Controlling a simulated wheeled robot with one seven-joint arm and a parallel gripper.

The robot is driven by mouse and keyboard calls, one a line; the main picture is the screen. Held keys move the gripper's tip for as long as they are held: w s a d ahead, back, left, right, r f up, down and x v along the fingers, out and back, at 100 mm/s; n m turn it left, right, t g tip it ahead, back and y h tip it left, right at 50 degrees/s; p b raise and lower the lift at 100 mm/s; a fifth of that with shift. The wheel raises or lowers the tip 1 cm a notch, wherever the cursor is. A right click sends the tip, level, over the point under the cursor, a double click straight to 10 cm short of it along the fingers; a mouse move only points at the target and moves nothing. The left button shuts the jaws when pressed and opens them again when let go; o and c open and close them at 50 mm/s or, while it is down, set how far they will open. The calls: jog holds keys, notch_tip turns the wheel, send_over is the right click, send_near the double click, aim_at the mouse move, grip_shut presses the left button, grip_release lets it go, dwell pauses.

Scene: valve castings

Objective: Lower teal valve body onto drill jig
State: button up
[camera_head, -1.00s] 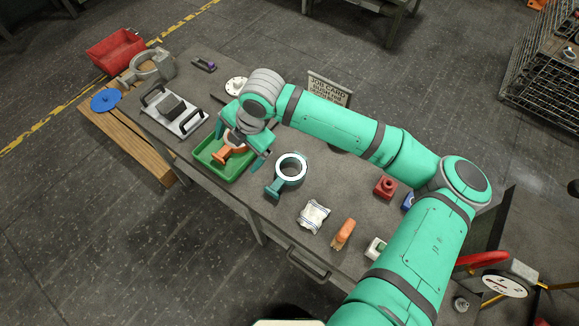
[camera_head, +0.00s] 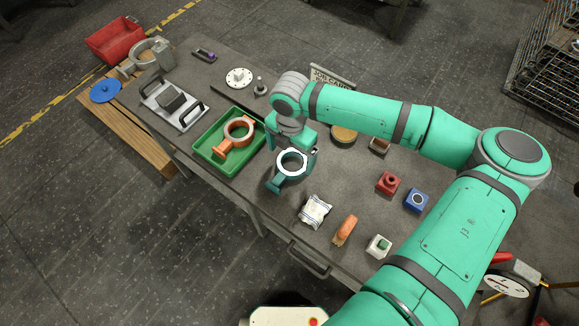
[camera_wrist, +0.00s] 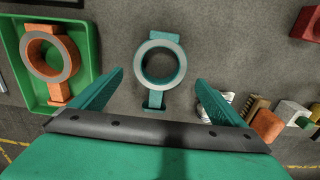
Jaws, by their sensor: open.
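The teal valve body (camera_head: 284,184), a ring with a pale machined rim and a short stem, lies on the grey workbench. It also shows in the wrist view (camera_wrist: 160,81), centred between my fingers and apart from both. My gripper (camera_head: 294,155) is open and empty above it, fingers pointing down; the fingers partly cover its far side in the head view. A pale plate with two black handles and a dark block (camera_head: 190,118) at the bench's left end looks like the drill jig, though I cannot be sure. My gripper is well to its right.
A green tray (camera_head: 206,154) holding an orange valve body (camera_head: 238,130) sits between my gripper and the plate.

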jog(key=f, duration=0.3)
jog(key=shift+s+a+f, duration=0.15)
jog(key=shift+s+f, duration=0.15)
jog(key=shift+w+f, duration=0.1)
jog(key=shift+f, duration=0.5)
jog(key=shift+c, duration=0.6)
jog(key=shift+w+a+r, duration=0.1)
jog(key=c, duration=2)
